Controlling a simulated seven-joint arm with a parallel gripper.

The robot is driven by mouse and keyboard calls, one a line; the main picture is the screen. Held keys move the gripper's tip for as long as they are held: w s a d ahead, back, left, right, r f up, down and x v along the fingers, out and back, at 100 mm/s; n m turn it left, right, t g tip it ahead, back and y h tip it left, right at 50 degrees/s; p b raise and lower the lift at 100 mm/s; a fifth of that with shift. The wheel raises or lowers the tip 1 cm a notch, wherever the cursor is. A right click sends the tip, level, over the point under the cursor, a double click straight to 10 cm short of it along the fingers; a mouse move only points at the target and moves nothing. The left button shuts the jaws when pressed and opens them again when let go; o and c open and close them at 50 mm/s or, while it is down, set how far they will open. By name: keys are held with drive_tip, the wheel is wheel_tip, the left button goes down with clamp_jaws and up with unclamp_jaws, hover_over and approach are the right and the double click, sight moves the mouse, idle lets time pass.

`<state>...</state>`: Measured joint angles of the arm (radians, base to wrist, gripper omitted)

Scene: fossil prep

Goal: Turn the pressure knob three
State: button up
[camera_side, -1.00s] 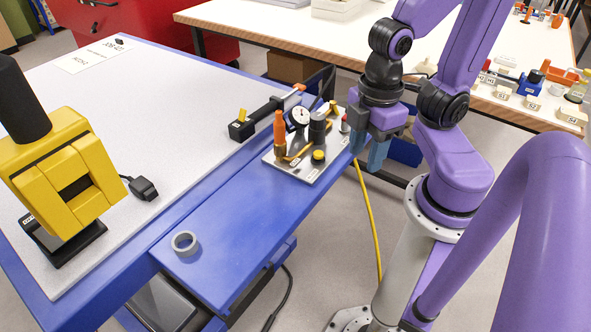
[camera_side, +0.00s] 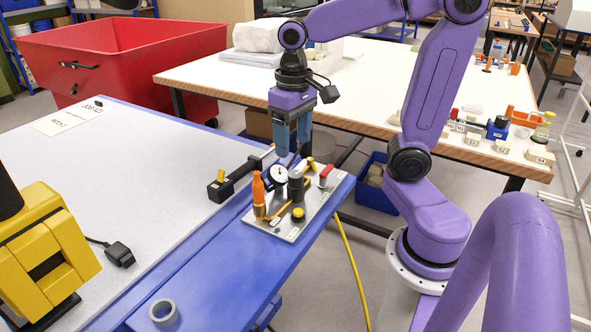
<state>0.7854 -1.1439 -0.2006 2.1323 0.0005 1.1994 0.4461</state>
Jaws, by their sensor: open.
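A pale metal control panel (camera_side: 327,203) lies on the blue bench end. It carries a round white gauge (camera_side: 280,174), an orange upright piece (camera_side: 258,188), a dark grey cylindrical knob (camera_side: 296,186), a low yellow-topped knob (camera_side: 298,213) and a red-handled part (camera_side: 326,171). I cannot tell for certain which one is the pressure knob. My gripper (camera_side: 293,148) points down over the back of the panel, above the gauge and the grey knob. Its blue fingers are open and empty, and appear apart from the panel parts.
A black bar tool (camera_side: 236,180) lies on the bench behind the panel. A yellow machine (camera_side: 45,255) and a grey tape ring (camera_side: 163,312) are nearer. A yellow hose (camera_side: 352,265) hangs off the bench. A white-topped table (camera_side: 385,92) with small labelled blocks stands behind.

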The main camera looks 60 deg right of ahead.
sight(296, 174)
drive_tip(key=w+d+r+m, duration=0.3)
drive_tip(key=w+d+m, duration=0.1)
drive_tip(key=d+m, duration=0.35)
drive_tip(key=shift+n, duration=0.45)
wheel_tip(296, 174, down, 17)
drive_tip(key=c, duration=1.1)
